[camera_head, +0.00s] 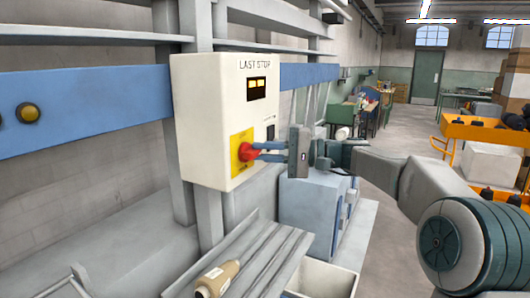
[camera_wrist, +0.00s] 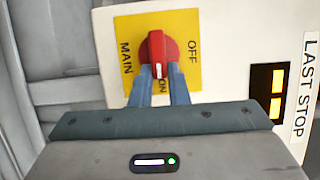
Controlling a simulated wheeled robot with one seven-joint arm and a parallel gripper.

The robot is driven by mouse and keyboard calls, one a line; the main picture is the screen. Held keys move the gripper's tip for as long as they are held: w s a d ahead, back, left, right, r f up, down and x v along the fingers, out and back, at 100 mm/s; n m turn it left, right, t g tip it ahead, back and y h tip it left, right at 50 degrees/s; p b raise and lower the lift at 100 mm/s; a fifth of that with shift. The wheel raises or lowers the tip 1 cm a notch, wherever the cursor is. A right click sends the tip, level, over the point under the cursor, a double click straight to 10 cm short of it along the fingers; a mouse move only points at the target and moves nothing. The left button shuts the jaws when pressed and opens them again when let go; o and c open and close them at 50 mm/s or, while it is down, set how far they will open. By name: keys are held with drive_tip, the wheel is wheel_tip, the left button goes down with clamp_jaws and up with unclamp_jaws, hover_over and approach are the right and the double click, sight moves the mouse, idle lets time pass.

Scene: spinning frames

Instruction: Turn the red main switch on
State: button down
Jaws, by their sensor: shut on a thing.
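The red main switch (camera_head: 246,152) is a round knob with a raised handle on a yellow plate (camera_head: 237,165), low on the front of the cream LAST STOP box (camera_head: 205,110). In the wrist view the red switch (camera_wrist: 158,45) has its white mark at the lower end of the handle, toward the ON lettering between my fingers. OFF is to the right of the knob and MAIN to the left. My gripper (camera_head: 262,151) reaches in from the right, its blue fingers on either side of the handle, shut on it. The wrist view also shows my gripper (camera_wrist: 160,72).
The box has a display (camera_head: 257,88) with lit yellow marks above the switch. A blue rail (camera_head: 90,108) runs behind the box. Below are a grey slanted tray (camera_head: 255,262) and a brown spool (camera_head: 217,278). An orange cart (camera_head: 480,133) stands at the far right.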

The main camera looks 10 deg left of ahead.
drive_tip(key=c, duration=1.4)
unclamp_jaws()
drive_tip(key=shift+d, duration=0.1)
drive_tip(key=d+b, duration=0.2)
drive_tip(key=d, duration=1.1)
drive_tip(key=shift+w+d, duration=0.35)
drive_tip(key=shift+w, duration=0.1)
drive_tip(key=shift+f, duration=0.1)
drive_tip(key=s+a+f+m+t+h, duration=0.2)
drive_tip(key=s+a+f+h, duration=0.1)
drive_tip(key=s+f+h, duration=0.65)
drive_tip(key=s+d+f+t+h, duration=0.1)
drive_tip(key=s+d+f+h, duration=0.3)
drive_tip(key=s+d+f, duration=0.3)
drive_tip(key=s+d+f+n+t+h, duration=0.1)
drive_tip(key=s+d+f+h, duration=0.3)
drive_tip(key=s+d+f, duration=0.4)
drive_tip(key=s+f, duration=0.4)
drive_tip(key=s, duration=0.2)
drive_tip(key=shift+n, duration=0.3)
